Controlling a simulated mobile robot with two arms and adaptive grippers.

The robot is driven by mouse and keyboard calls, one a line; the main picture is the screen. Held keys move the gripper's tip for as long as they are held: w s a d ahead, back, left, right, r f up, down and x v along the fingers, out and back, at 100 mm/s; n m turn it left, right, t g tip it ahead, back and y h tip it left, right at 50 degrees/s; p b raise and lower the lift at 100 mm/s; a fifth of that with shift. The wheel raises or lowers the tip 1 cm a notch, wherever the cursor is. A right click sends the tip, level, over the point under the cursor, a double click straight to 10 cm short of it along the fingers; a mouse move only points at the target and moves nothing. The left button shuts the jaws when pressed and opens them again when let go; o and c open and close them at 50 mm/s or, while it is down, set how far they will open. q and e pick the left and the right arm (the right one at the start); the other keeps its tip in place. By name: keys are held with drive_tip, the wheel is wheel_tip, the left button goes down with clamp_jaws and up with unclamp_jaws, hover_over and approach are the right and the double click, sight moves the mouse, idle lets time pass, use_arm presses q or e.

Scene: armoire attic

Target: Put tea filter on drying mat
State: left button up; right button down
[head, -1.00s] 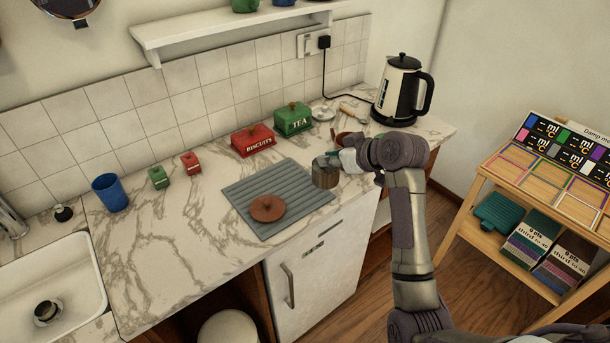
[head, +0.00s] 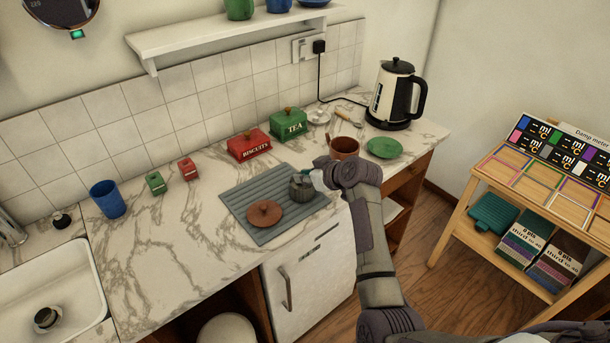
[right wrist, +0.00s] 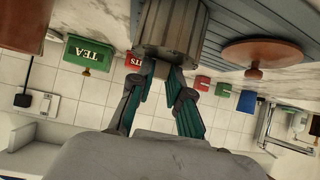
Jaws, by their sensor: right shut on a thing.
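The tea filter looks like a small grey ribbed cylinder (head: 301,189) over the right part of the grey-blue ribbed drying mat (head: 250,196). My right gripper (head: 314,179) is shut on it from the right side. In the right wrist view, which is upside down, the filter (right wrist: 170,35) sits at the green-padded fingertips (right wrist: 160,72) with the mat (right wrist: 232,20) behind it. I cannot tell whether its base touches the mat. A round brown lid with a knob (head: 264,214) lies on the mat, left of the filter. My left gripper is not in view.
A brown pot (head: 344,148) and a green plate (head: 384,147) stand on the counter right of the mat, with a kettle (head: 396,95) behind. Red biscuit (head: 250,145) and green tea (head: 288,123) tins stand behind the mat.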

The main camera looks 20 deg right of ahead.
drive_tip(key=shift+f, duration=0.1)
drive_tip(key=c, duration=1.1)
unclamp_jaws()
drive_tip(key=shift+r, duration=0.25)
drive_tip(key=v, duration=1.2)
drive_tip(key=shift+f+b, duration=0.15)
drive_tip(key=shift+b, duration=0.3)
